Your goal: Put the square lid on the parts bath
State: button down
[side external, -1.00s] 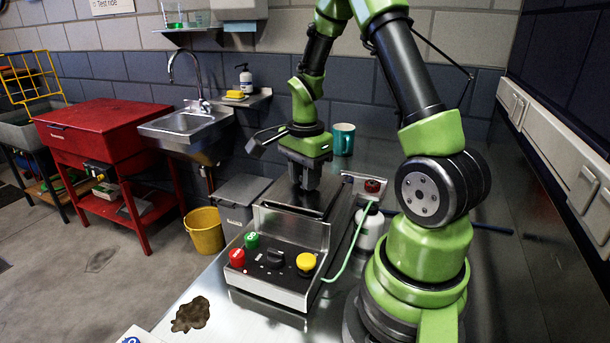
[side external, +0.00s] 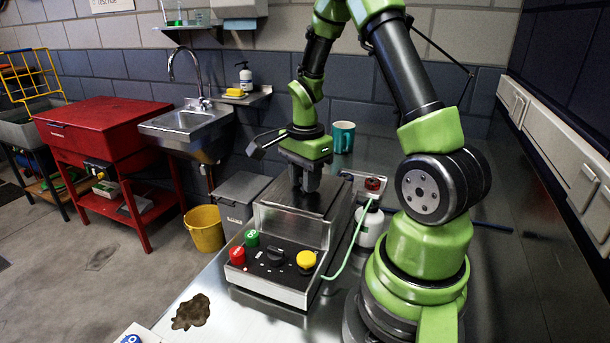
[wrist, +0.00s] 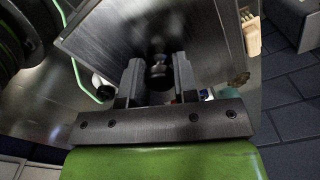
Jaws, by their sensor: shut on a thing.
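The parts bath (side external: 290,232) is a steel box on the bench, with red, green and yellow buttons and a black knob on its sloped front. The square lid (side external: 285,197) is a flat grey metal plate lying over the bath's top, its front edge close to the bath's front rim. My gripper (side external: 306,183) is above the lid and shut on its small centre knob. In the wrist view the lid (wrist: 105,42) fills the middle, with the knob between my fingers (wrist: 158,75). I cannot tell whether the lid is fully seated; its far side is partly hidden by my gripper.
A red-topped switch box (side external: 373,184), a white bottle (side external: 370,226) with a green hose, and a teal mug (side external: 343,136) stand to the right and behind. A grey bin (side external: 240,200) and yellow bucket (side external: 204,229) are at left. A brown stain (side external: 190,312) marks the bench front.

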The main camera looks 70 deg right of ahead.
jog(key=shift+f, duration=0.15)
jog(key=c, duration=0.8)
grip_release()
notch_tip(320, 180, up, 9)
jog(key=shift+r, duration=0.5)
jog(key=shift+a+r, duration=0.15)
jog(key=s+a+r+n+t+y, duration=0.1)
jog(key=s+a+r+n+t, duration=0.2)
jog(key=a+n, duration=0.6)
jog(key=s+a+r+n+t+y, duration=0.1)
jog(key=s+a+r+n+t, duration=0.3)
jog(key=a+n, duration=0.5)
jog(key=shift+s+a+r+n, duration=0.15)
jog(key=shift+s+r+n, duration=0.15)
jog(key=shift+s+r, duration=0.5)
